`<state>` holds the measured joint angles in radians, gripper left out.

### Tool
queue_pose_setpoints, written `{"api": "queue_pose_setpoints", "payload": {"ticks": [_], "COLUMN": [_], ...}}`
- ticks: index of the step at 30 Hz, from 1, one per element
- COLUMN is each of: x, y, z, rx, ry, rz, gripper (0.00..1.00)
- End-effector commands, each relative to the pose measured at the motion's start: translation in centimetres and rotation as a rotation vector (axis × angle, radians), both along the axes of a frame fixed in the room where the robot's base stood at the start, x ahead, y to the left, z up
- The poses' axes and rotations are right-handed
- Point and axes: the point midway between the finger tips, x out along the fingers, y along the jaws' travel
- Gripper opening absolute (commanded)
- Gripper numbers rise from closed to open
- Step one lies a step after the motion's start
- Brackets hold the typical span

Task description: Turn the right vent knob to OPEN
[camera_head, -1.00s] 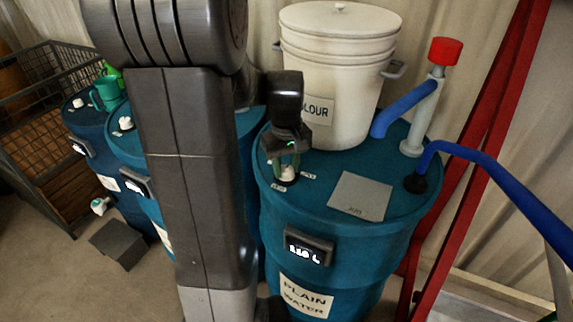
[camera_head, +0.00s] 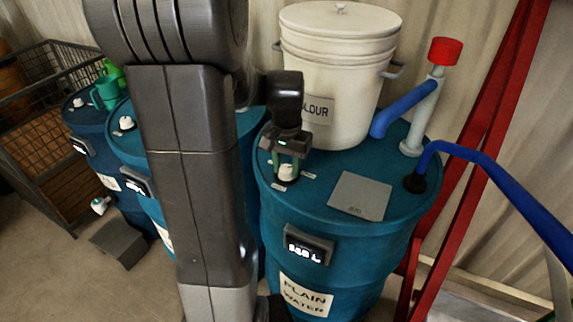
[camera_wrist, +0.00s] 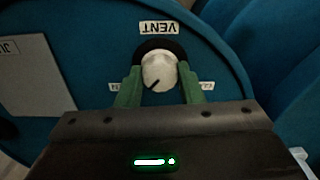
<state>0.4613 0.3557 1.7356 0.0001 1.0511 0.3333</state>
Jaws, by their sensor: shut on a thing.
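The right vent knob (camera_head: 287,171) is small and white, on the lid of the rightmost teal drum (camera_head: 345,250) marked PLAIN WATER. My gripper (camera_head: 287,167) reaches down onto it, its green fingers on either side. In the wrist view my gripper (camera_wrist: 160,78) is shut on the knob (camera_wrist: 160,68). The knob's dark pointer line slants to the lower left, between straight down and the left small label (camera_wrist: 113,86). Another small label (camera_wrist: 207,85) lies to the right, partly hidden by a finger; neither reads clearly. The VENT label (camera_wrist: 161,28) appears upside down.
A white lidded bucket (camera_head: 338,60) stands behind the knob. Other teal drums with white knobs (camera_head: 126,123) stand left. A red frame (camera_head: 490,110) rises at right.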

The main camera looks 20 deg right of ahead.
Motion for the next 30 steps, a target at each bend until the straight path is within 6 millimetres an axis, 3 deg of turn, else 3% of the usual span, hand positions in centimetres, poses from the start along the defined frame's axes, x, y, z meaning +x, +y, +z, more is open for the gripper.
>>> {"api": "queue_pose_setpoints", "payload": {"ticks": [22, 23, 25, 26, 30], "x": [0.11, 0.11, 0.10, 0.09, 0.06], "y": [-0.08, -0.08, -0.07, -0.06, -0.04], "z": [0.15, 0.15, 0.14, 0.13, 0.08], "rx": [-0.003, -0.003, -0.002, -0.002, -0.002], "ry": [-0.004, -0.004, -0.003, -0.003, -0.003], "rz": [-0.086, -0.086, -0.085, -0.085, -0.085], "gripper": [0.11, 0.38, 0.51, 0.56, 0.56]}}
